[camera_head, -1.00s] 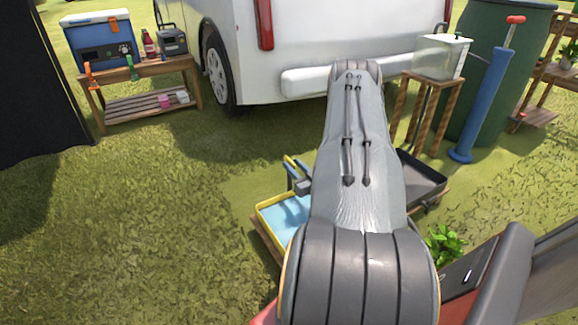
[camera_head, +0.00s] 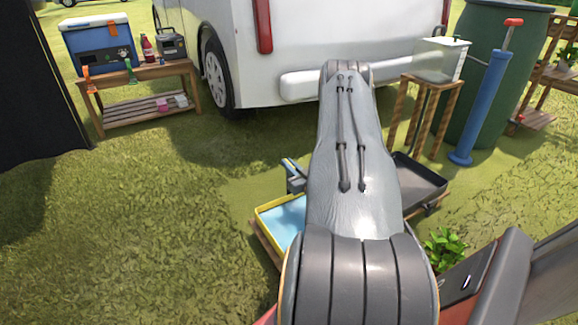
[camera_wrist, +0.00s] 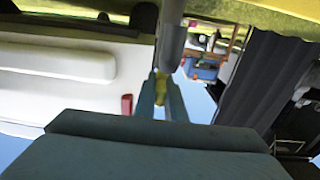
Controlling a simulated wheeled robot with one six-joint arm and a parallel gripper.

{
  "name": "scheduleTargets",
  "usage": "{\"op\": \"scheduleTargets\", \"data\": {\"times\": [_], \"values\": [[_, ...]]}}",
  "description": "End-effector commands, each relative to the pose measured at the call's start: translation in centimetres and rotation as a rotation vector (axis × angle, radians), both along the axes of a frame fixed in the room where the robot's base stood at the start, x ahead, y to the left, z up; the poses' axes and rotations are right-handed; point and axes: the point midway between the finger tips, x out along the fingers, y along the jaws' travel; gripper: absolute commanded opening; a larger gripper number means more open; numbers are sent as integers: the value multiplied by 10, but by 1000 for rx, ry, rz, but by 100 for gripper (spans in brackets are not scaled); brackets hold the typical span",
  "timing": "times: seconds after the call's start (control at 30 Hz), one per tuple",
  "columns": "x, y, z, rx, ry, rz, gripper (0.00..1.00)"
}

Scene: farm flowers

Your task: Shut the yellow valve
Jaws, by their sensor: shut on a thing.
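The yellow valve (camera_wrist: 160,86) shows as a small yellow piece between my two blue fingers in the wrist view. My gripper (camera_wrist: 162,92) is shut on it, with a grey cylindrical part just beyond the fingertips. In the head view my gripper (camera_head: 293,172) is partly visible left of my arm, above the trays. My arm hides the rest of it, and I cannot make out the valve there.
A yellow-rimmed tray of blue water (camera_head: 262,212) and a black tray (camera_head: 432,178) stand low on either side of my arm. A white vehicle (camera_head: 300,40) is behind. A clear tank (camera_head: 440,58) on a stand and a blue pump (camera_head: 482,105) are at right. Grass at left is open.

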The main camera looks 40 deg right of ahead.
Motion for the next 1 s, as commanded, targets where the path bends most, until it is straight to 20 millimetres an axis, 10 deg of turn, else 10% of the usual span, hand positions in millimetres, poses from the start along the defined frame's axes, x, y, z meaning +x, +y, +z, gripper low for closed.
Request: {"op": "scheduleTargets", "data": {"times": [1.0], "values": [[3,5,-1,1,0,-750,0]]}}
